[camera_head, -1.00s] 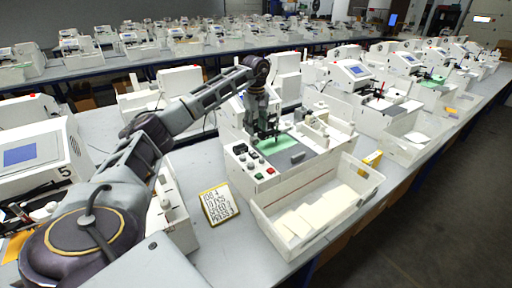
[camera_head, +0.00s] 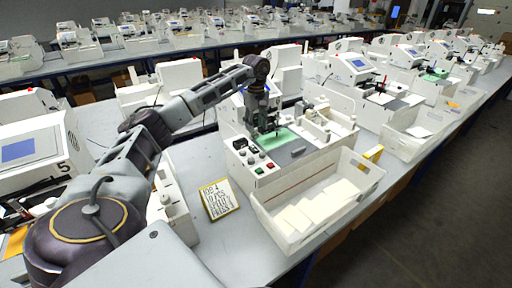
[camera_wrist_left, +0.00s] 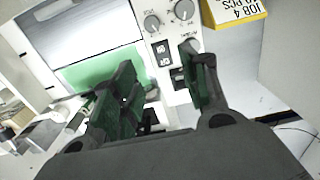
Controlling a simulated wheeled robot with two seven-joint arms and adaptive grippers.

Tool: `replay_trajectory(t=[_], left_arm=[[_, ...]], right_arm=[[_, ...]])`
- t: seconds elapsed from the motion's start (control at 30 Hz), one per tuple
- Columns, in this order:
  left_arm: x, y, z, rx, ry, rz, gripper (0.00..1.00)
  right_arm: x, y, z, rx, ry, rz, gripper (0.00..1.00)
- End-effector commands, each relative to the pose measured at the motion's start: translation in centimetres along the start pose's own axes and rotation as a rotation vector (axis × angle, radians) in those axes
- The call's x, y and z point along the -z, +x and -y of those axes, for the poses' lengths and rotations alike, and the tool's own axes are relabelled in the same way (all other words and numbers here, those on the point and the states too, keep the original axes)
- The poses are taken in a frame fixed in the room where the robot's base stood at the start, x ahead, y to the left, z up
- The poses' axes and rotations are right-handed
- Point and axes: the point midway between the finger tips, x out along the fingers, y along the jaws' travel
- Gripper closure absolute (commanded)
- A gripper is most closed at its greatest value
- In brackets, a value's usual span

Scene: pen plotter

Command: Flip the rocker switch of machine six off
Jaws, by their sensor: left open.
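A white plotter machine (camera_head: 290,183) stands in the middle of the head view, with a control panel (camera_head: 252,163) at its front left corner. I cannot read a number on it. My left gripper (camera_head: 264,132) is open and empty, low over the machine by the panel. Its fingers (camera_wrist_left: 165,88) stand apart in the wrist view. My right gripper is out of view.
A white bin (camera_head: 263,217) with pale sheets stands before the machine. A yellow-edged job card (camera_head: 219,200) lies left of it on the grey table (camera_head: 215,258). A machine marked 5 (camera_head: 40,165) stands at the left, more machines behind and to the right.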

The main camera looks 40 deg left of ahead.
Motion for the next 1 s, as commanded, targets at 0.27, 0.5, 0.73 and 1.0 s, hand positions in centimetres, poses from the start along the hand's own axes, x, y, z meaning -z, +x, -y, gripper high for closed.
replay_trajectory(t=[0.27, 0.5, 0.73, 1.0], left_arm=[[0.0, 3.5, 0.1, 0.003, 0.000, 0.000, 0.55], [0.0, 6.7, 0.1, 0.004, -0.001, 0.000, 0.55], [0.0, 9.5, 0.1, 0.002, -0.001, 0.001, 0.55], [0.0, 11.3, 0.1, 0.002, -0.001, 0.000, 0.55]], right_arm=[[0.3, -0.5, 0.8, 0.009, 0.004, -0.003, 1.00], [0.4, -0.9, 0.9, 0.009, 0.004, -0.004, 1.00], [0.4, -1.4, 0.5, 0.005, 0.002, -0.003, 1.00], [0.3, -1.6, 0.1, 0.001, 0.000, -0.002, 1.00]])
